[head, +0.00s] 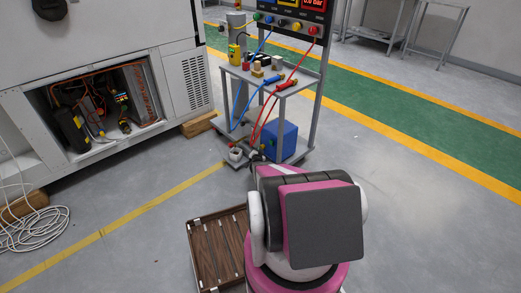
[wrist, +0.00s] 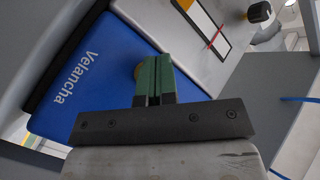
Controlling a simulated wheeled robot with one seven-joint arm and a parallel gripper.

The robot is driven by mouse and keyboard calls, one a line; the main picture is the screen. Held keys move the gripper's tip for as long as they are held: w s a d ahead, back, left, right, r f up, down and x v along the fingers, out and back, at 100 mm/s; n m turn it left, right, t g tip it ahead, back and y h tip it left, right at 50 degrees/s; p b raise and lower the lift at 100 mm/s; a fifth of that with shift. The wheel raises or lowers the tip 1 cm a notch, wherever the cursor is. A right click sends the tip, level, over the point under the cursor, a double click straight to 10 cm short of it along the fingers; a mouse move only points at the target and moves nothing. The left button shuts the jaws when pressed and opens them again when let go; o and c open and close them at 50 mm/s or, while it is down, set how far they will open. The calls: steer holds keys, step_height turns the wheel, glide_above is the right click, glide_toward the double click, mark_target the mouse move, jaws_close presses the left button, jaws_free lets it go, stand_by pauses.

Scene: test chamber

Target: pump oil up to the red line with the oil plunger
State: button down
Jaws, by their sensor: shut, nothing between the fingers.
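The wrist view shows a grey-white panel with a black-framed sight window (wrist: 203,22). A red line (wrist: 217,37) crosses the window, and a small amber area shows at its upper-left end. A black knob (wrist: 260,12) stands right of the window; I cannot tell whether it is the oil plunger. My gripper (wrist: 155,64) has its green fingers shut with nothing between them, in front of a blue box (wrist: 95,75) marked "Velancha". A yellow round part (wrist: 138,71) is partly hidden behind the fingers. In the head view the blue box (head: 286,138) sits low in the cart.
The cart (head: 316,105) has a tool-covered shelf (head: 235,74), with red hoses (head: 262,115) and blue hoses (head: 238,105) hanging down. A white machine (head: 185,85) stands left, wooden blocks under it. A brown slatted tray (head: 217,250) lies by my base. The floor right is clear.

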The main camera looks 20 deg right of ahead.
steer(key=shift+w+d, duration=0.25)
steer(key=shift+d, duration=0.4)
stand_by(0.6)
steer(key=shift+a, duration=0.15)
steer(key=shift+s+a, duration=0.3)
steer(key=shift+a, duration=0.35)
steer(key=shift+s+a, duration=0.25)
steer(key=shift+a, duration=0.35)
steer(key=a, duration=0.1)
steer(key=s+a, duration=0.1)
steer(key=a, duration=0.2)
steer(key=shift+s+a, duration=0.35)
steer(key=shift+a, duration=0.05)
stand_by(0.5)
